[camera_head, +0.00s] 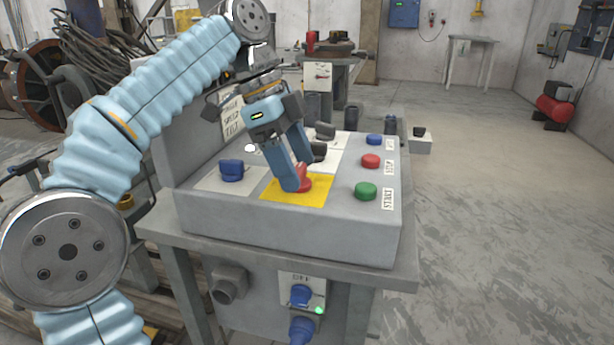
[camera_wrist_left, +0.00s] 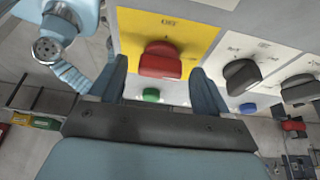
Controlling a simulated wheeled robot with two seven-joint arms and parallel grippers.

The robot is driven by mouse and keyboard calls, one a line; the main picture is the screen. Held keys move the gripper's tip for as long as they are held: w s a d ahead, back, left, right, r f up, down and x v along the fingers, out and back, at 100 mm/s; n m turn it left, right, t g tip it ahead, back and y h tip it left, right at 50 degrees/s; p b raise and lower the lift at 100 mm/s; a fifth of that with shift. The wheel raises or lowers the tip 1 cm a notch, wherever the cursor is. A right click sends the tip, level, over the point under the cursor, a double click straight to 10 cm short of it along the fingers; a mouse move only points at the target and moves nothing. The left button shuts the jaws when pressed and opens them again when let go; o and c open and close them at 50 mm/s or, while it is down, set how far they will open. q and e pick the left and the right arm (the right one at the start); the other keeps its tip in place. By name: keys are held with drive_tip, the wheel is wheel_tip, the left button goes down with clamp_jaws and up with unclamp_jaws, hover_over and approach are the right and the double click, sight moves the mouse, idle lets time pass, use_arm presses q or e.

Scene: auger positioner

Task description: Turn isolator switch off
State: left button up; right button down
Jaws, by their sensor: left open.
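The isolator switch is a red knob (camera_head: 304,180) on a yellow plate (camera_head: 312,196) on the sloped top of the grey console. My left gripper (camera_head: 294,178) reaches down over it, and its fingers partly hide the knob in the head view. In the left wrist view the red knob (camera_wrist_left: 160,60) lies between and just beyond the two open fingertips (camera_wrist_left: 160,78), with a visible space on each side. The lettering on the yellow plate (camera_wrist_left: 195,35) is too small to read surely. My right gripper is not in view.
A blue knob (camera_head: 231,170) sits left of the yellow plate, and black knobs (camera_head: 325,131) sit behind it. Green (camera_head: 366,191), red (camera_head: 371,160) and blue (camera_head: 375,139) buttons line the console's right side. A blue switch (camera_head: 301,294) is on the front below. Open floor lies right.

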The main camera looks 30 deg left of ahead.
use_arm(q)
drive_tip(key=shift+c, duration=0.4)
drive_tip(key=c, duration=1)
drive_tip(key=shift+o, duration=0.2)
